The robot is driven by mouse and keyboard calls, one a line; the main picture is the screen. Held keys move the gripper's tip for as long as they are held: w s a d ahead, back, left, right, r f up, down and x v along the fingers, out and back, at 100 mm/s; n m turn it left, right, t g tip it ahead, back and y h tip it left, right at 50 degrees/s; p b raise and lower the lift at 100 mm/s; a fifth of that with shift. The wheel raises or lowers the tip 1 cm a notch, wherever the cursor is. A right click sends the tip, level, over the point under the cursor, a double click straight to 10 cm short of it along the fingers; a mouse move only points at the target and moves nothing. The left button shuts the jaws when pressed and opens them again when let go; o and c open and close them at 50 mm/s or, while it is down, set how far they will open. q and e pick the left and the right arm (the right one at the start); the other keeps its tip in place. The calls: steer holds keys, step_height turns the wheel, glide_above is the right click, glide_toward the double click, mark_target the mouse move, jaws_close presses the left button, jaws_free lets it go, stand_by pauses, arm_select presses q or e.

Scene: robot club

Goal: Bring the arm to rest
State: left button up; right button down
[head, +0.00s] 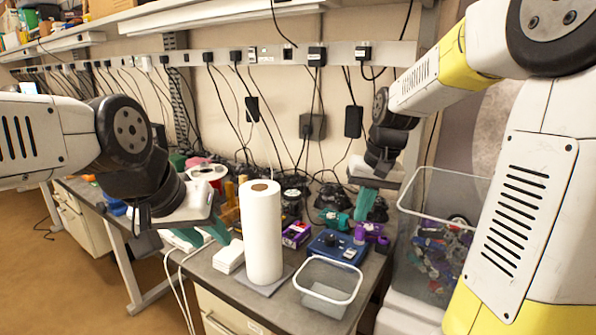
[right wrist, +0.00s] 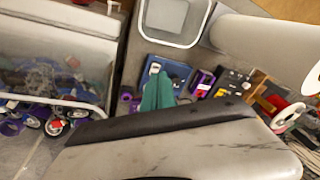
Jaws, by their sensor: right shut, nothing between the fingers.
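My left gripper (head: 217,228) has teal fingers and hangs over the left part of the workbench, beside the paper towel roll; I cannot tell how far its fingers are apart. My right gripper (head: 363,202) is above the back right of the bench, near the purple part (head: 371,233) and the blue device (head: 336,246). Its teal fingers are together, with nothing between them. In the right wrist view the right gripper (right wrist: 158,92) points toward the blue device (right wrist: 172,73).
A paper towel roll (head: 262,232) stands upright at the bench middle. A clear empty bin (head: 328,285) sits at the front edge. A large clear bin (head: 440,190) of mixed parts stands right. Cables and plugs line the wall rail (head: 280,54). The back of the bench is cluttered.

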steer(key=s+r+t, duration=0.2)
steer(key=s, duration=0.6)
steer(key=s+a+r+n+t, duration=0.1)
steer(key=s+r+t, duration=0.1)
steer(key=s, duration=0.6)
steer(key=shift+s+a+r+y, duration=0.3)
steer(key=shift+r, duration=0.2)
